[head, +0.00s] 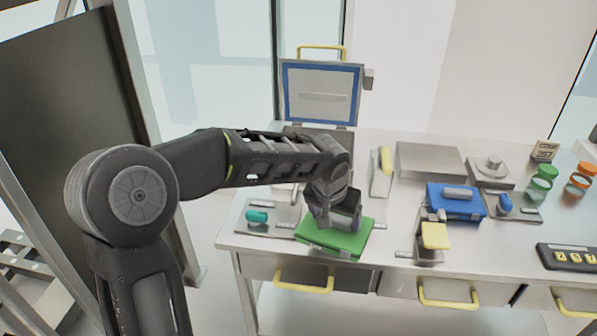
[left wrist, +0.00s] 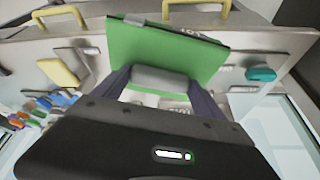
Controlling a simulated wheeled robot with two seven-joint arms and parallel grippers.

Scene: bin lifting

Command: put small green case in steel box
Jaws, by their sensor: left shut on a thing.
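The small green case (head: 350,243) is flat and green, at the front left of the table. My left gripper (head: 337,220) is over it and shut on its grey handle. In the left wrist view the handle lies between the two fingers, with the green case (left wrist: 190,57) beyond. I cannot tell whether the case still touches the table. The steel box (head: 320,95) stands at the back left with its blue-edged lid raised. My left arm hides most of its body. My right gripper is not in view.
A teal-handled piece (head: 257,217) lies left of the case. A yellow-topped block (head: 434,236) and a blue case (head: 455,203) are to the right. A flat steel box (head: 430,161) sits at the back. Yellow drawer handles (head: 303,286) stick out below the front edge.

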